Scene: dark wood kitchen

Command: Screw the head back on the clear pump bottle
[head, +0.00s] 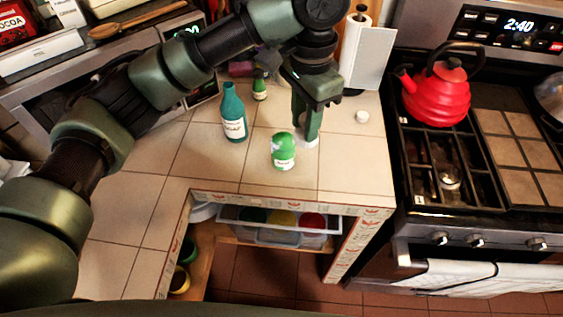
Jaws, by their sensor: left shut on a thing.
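My left gripper (307,133) reaches down to the tiled counter, right of the green jar-like bottle. It is shut on a small pale thing (311,142) at its fingertips, low at the counter surface. The fingers hide most of it, so I cannot tell whether it is the pump head or part of the clear bottle. A small round white piece (362,116) lies on the counter to the right of the gripper, apart from it. I cannot make out a clear pump bottle for certain. My right gripper is not in view.
A green bottle with a white label (283,152), a teal bottle (234,114) and a small green bottle (259,86) stand left of the gripper. A paper towel roll (356,40) stands behind. A red kettle (437,92) sits on the stove at right. The counter's front left is clear.

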